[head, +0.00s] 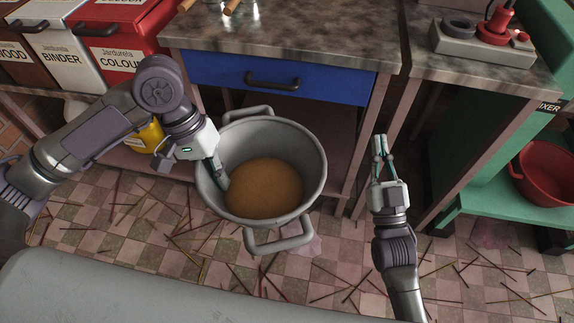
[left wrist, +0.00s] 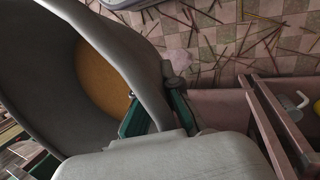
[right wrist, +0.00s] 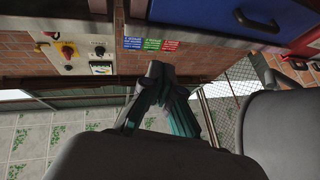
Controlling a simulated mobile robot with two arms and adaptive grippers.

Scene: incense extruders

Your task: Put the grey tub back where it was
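The grey tub (head: 312,155) is a large round pot with two loop handles and orange-brown powder (head: 264,187) in it. It appears upright in front of the blue drawer; whether its base touches the floor is hidden. My left gripper (head: 220,174) is at the tub's left rim. In the left wrist view, its green fingers (left wrist: 158,108) straddle the tub wall (left wrist: 125,60), one inside and one outside, closed on it. My right gripper (head: 380,142) is empty to the right of the tub, its fingertips together; they also meet in the right wrist view (right wrist: 158,72).
A stone-topped table (head: 290,42) with a blue drawer (head: 290,78) stands behind the tub. Lidded bins (head: 118,45) are at the upper left, a yellow container (head: 150,135) below. A green mixer stand (head: 480,165) with a red bowl (head: 545,172) is right. Sticks litter the tiled floor (head: 345,265).

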